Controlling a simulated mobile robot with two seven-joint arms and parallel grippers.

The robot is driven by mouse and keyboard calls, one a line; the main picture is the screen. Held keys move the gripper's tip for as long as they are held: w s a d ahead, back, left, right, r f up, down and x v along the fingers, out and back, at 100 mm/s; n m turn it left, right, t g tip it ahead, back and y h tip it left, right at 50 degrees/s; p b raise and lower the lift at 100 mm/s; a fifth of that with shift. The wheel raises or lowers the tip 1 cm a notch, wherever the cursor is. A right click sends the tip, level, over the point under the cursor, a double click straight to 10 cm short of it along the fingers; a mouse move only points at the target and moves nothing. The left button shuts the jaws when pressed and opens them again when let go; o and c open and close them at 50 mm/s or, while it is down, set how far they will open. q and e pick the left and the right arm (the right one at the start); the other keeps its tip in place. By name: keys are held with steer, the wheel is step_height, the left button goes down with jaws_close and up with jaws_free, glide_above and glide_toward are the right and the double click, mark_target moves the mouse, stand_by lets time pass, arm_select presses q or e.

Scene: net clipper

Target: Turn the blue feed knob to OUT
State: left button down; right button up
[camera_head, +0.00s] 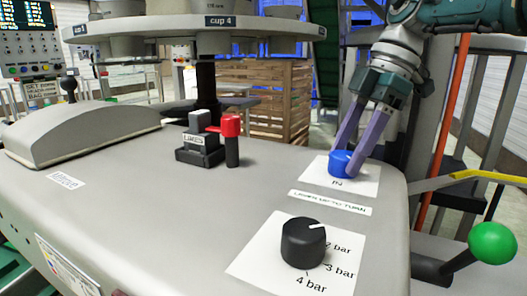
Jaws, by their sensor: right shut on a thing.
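The blue feed knob (340,164) sits on a white label plate (367,184) near the far right corner of the grey machine top. The letters "IN" show on the plate in front of it; an OUT mark is not visible. My right gripper (349,160) comes down from the upper right. Its two purple fingers are shut on the knob, one at each side. The knob's pointer cannot be made out. My left gripper is not in view.
A black pressure knob (303,243) stands on a white dial plate in front. A red-topped lever (231,127) stands beside a black block (200,148). A green ball handle (492,243) is at the right. A round plate (190,29) overhangs the back.

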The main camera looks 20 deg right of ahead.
steer(key=shift+a+r, duration=0.1)
stand_by(0.3)
steer(key=o, duration=1.4)
steer(key=shift+c, duration=0.2)
steer(key=p+v, duration=1)
steer(key=p, duration=0.1)
steer(key=shift+p, duration=0.4)
